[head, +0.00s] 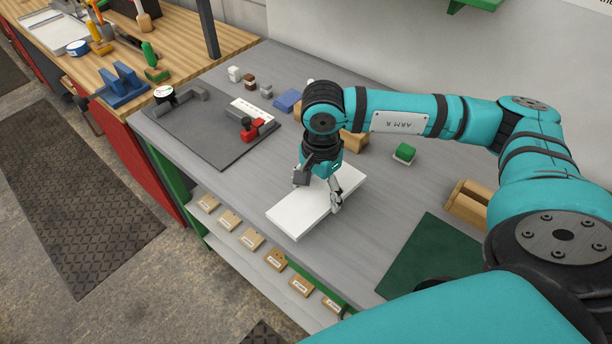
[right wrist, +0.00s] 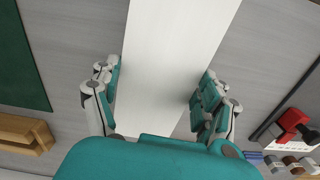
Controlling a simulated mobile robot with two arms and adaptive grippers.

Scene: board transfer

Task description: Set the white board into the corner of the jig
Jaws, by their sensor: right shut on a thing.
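The white board (head: 290,212) is at the middle of the grey table, between the fingers of my right gripper (head: 316,196). In the right wrist view the board (right wrist: 175,60) runs lengthwise between the fingertips (right wrist: 158,90), and the gripper is shut across its width. Whether the board rests on the table or is slightly raised I cannot tell. The jig (head: 205,142) is a dark grey plate at the table's left part, apart from the board. It has a grey fence (head: 185,103), a white-topped bar (head: 252,110) and a red clamp (head: 258,129). My left gripper is not in view.
Small blocks (head: 249,82) and a blue piece (head: 287,101) lie behind the jig. Bare table (head: 240,185) lies between board and jig.

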